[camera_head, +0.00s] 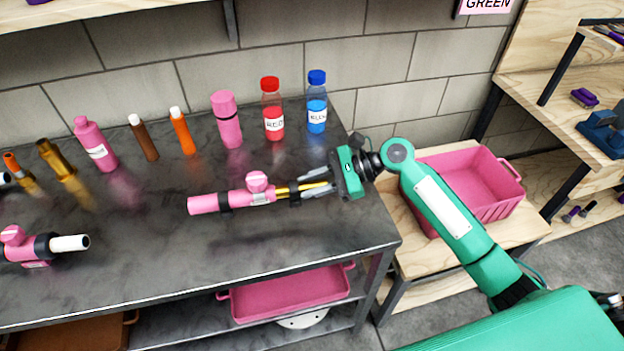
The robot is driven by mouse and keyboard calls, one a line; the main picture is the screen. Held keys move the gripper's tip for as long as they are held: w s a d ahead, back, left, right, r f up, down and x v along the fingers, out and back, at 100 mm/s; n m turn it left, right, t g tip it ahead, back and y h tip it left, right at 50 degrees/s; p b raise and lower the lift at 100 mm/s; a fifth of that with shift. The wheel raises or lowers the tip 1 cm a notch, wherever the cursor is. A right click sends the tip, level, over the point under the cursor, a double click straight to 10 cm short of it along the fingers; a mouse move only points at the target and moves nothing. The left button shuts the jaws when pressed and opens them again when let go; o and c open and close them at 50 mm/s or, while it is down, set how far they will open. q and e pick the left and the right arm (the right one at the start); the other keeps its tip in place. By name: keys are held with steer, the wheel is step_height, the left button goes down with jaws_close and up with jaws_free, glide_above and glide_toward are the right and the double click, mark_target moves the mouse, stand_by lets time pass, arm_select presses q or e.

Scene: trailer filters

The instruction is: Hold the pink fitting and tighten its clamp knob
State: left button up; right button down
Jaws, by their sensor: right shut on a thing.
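A pink fitting (222,202) lies lengthwise on the dark metal table, with dark bands around it. Its round pink clamp knob (257,181) sticks up near its right end. A thin gold rod (287,190) extends from that end to the right. My right gripper (306,188) reaches in from the right, with its fingers shut on the gold rod. It is apart from the knob, to its right. The exact finger contact is small and partly hidden. A second pink fitting (38,248) with a knob and a white end lies at the left. My left gripper is not in view.
Along the table's (190,270) back stand a blue-capped bottle (317,105), a red-capped bottle (272,110), a pink bottle (228,120) and several colored cylinders. A pink crate (500,208) is on the right. The table front is clear. A pink tray (290,296) sits below.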

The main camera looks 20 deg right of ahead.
steer(key=shift+f+b, duration=0.6)
steer(key=shift+f, duration=2.55)
